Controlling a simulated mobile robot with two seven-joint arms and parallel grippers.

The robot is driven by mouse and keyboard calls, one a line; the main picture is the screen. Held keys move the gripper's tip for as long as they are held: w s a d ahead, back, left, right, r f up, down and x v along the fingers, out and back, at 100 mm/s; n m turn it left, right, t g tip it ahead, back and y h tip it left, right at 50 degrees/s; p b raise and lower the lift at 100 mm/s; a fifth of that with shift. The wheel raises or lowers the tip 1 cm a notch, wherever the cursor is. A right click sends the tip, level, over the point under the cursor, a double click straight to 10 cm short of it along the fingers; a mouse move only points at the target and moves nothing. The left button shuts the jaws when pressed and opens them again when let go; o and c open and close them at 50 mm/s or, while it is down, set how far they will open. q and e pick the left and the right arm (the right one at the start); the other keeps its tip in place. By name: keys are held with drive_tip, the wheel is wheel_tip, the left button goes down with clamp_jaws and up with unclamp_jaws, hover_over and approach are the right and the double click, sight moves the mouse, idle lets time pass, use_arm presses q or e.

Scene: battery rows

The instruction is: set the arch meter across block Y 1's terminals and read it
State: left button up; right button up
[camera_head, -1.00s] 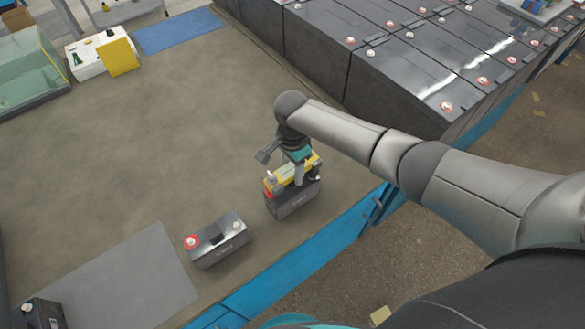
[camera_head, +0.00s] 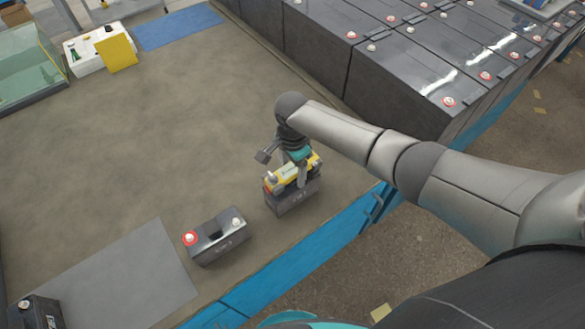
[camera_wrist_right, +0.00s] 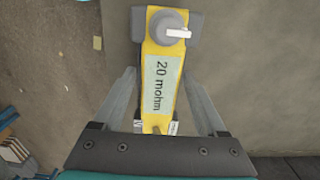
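The yellow arch meter (camera_head: 286,176) lies along the top of a dark block (camera_head: 292,203), near the walkway's blue edge. A red terminal ring shows at its left end; the other terminal is mostly hidden. The block's label is too small to read. In the right wrist view the meter (camera_wrist_right: 163,55) shows a pale display reading "20 mohm", with a round grey knob bearing a white pointer above it. My right gripper (camera_head: 297,180) is over the meter, its fingers (camera_wrist_right: 160,85) open on either side, with narrow gaps to its body. My left gripper is not in view.
A second dark block (camera_head: 216,238) with a red-ringed and a white terminal stands at the lower left, beside a grey mat (camera_head: 120,285). Another block (camera_head: 38,314) is at the bottom left corner. Rows of large dark blocks (camera_head: 400,75) fill the upper right. The middle floor is clear.

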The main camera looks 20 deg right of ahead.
sight(292, 168)
drive_tip(key=shift+o, duration=0.6)
wheel_tip(292, 168, up, 15)
drive_tip(key=p, duration=0.3)
drive_tip(key=shift+r+p, duration=0.15)
drive_tip(key=shift+p, duration=0.15)
